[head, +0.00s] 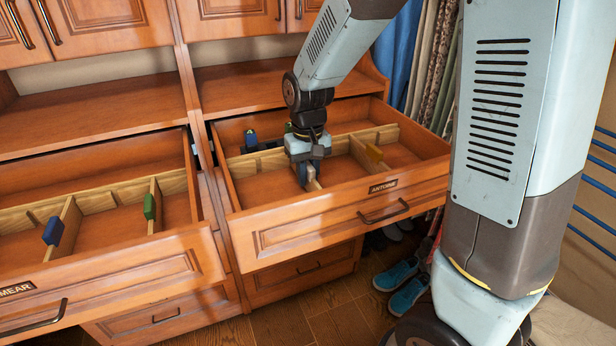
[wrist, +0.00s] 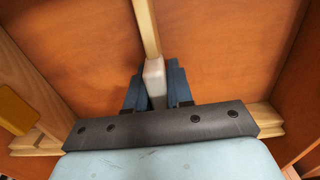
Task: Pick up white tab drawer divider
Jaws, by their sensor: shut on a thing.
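The white tab drawer divider (wrist: 154,72) shows in the wrist view as a white tab on a light wooden strip. My gripper (wrist: 155,90) has its dark blue fingers on both sides of the white tab, shut on it. In the head view my gripper (head: 309,172) reaches down into the open right drawer, labelled ANTOINE (head: 383,187). There the divider's wooden strip (head: 314,185) shows just below the fingers, and its white tab is hidden by them. I cannot tell whether the strip is clear of the drawer floor.
A yellow tab divider (head: 374,152) stands right of my gripper, and a blue tab (head: 251,138) is at the left in the same drawer. The open left drawer (head: 100,270) holds dividers with blue (head: 53,231) and green (head: 149,206) tabs. Blue shoes (head: 402,283) lie on the floor.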

